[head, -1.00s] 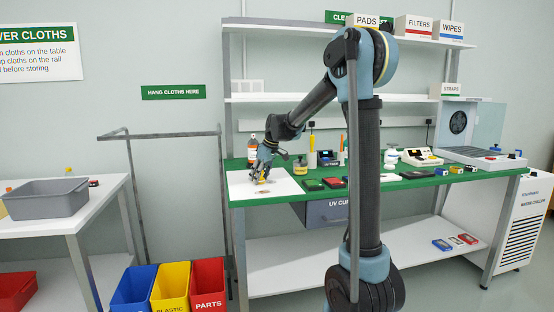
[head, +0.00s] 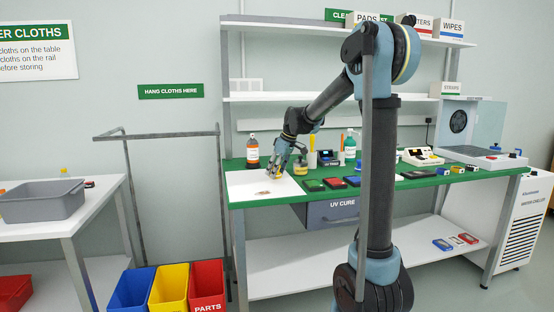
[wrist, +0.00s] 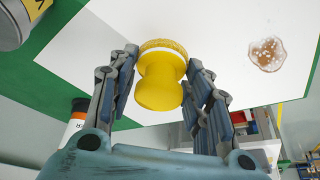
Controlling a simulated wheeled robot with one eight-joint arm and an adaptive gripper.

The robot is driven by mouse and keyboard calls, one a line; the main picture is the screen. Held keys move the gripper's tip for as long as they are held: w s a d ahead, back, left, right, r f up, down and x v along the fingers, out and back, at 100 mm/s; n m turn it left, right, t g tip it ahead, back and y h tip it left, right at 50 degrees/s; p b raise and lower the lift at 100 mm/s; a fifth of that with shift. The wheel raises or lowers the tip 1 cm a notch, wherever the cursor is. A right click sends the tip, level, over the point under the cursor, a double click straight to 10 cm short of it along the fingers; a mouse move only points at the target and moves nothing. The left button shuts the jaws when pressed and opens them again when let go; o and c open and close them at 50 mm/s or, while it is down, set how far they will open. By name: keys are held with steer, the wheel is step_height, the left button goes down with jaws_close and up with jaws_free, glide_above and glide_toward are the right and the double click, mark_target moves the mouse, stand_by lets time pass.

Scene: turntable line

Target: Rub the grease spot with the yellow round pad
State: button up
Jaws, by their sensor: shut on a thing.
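My gripper (wrist: 160,80) is shut on the yellow round pad (wrist: 160,85), which has a waisted body and a bristly yellow face. In the head view my gripper (head: 278,176) is low over the white sheet (head: 240,183) on the green bench; whether the pad touches the sheet I cannot tell. The brown, pale-speckled grease spot (wrist: 267,54) lies on the sheet, apart from the pad and to its right in the wrist view. In the head view the spot (head: 262,193) is to the left of my gripper and nearer the front edge.
A jar (head: 300,167) stands close to the right of my gripper. Several small coloured trays (head: 333,183) lie further right on the green bench (head: 400,185). The sheet's left part is clear.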

steer(key=shift+r, duration=2.85)
